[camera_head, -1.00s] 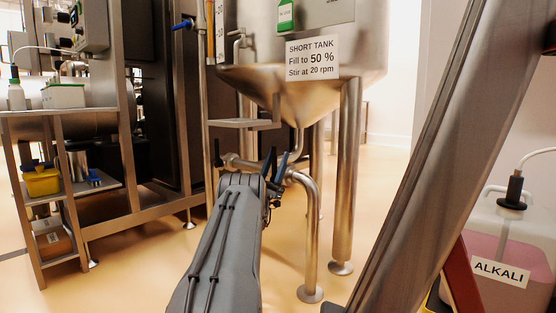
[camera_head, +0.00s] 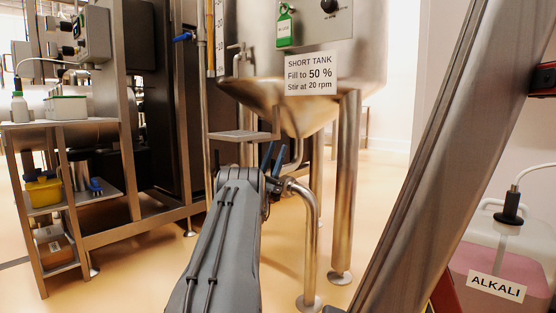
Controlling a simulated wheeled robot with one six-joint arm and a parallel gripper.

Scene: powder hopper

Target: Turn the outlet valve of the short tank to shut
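The short tank (camera_head: 250,50) stands at the centre back, with its label (camera_head: 311,75) on the front. Its outlet pipe (camera_head: 311,230) bends down to the floor below the cone. The outlet valve is mostly hidden behind my arm. Two thin dark-blue upright pieces (camera_head: 266,156) show just past the end of my arm; I cannot tell whether they are the valve handle or something else. My gripper (camera_head: 272,186) is at the valve, largely covered by my own forearm. Its fingertips cannot be made out, nor whether they touch the handle.
Tank legs (camera_head: 345,200) stand right of the outlet. A small metal step (camera_head: 240,135) sits above left of my arm. A steel rack (camera_head: 60,195) with bottles and bins is at left. A pink alkali container (camera_head: 490,265) is at lower right. Open floor lies between the rack and my arm.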

